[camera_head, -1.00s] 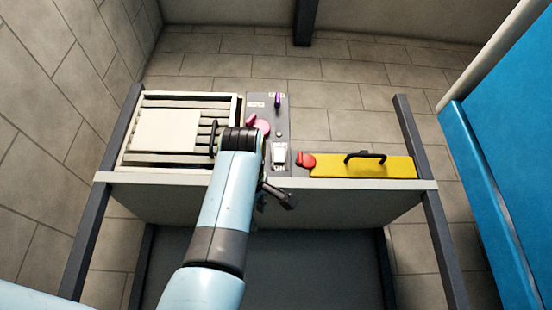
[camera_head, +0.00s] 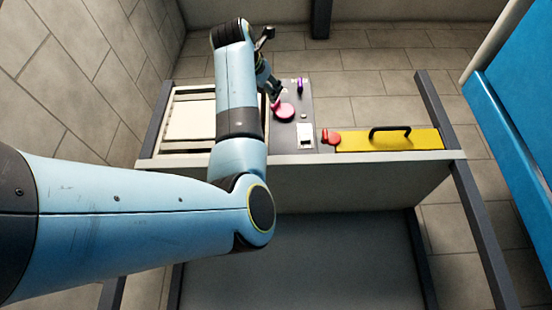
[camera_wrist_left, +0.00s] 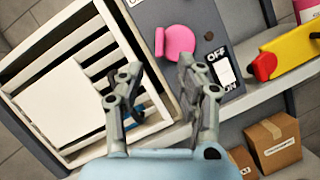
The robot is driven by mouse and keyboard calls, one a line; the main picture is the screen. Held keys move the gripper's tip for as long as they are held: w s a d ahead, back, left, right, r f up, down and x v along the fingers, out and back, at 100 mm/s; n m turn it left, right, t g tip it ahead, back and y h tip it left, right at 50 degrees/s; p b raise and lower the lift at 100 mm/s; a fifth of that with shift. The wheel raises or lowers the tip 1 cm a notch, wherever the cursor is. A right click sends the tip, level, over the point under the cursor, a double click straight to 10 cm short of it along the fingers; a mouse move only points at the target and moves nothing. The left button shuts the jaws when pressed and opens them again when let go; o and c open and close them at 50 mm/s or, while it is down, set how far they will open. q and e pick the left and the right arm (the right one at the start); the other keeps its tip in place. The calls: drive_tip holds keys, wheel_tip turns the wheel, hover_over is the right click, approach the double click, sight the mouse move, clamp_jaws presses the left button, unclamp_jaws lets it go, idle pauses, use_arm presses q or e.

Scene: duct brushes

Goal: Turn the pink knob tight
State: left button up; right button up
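The pink knob (camera_head: 285,110) is a round disc with a tab, on the grey panel in the middle of the bench. In the left wrist view the pink knob (camera_wrist_left: 179,42) shows whole, just beyond my fingertips. My left gripper (camera_head: 271,90) hangs at the knob's upper left in the head view, partly hidden by its own wrist. In the left wrist view my left gripper (camera_wrist_left: 158,72) is open, its fingers apart with nothing between them. Whether a finger touches the knob I cannot tell. My right gripper is out of view.
A white OFF/ON switch (camera_wrist_left: 223,70), a purple knob (camera_head: 299,86) and a small dark button share the panel. A slatted vent with a white plate (camera_head: 190,120) lies left. A yellow cover (camera_head: 390,141) with black handle and red knob (camera_head: 331,137) lies right. Boxes (camera_wrist_left: 272,142) sit below.

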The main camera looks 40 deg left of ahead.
sight(276, 106)
use_arm(q)
drive_tip(key=p+x, duration=0.3)
drive_tip(key=x, duration=0.5)
drive_tip(key=shift+w, duration=0.15)
drive_tip(key=shift+c, duration=0.4)
clamp_jaws()
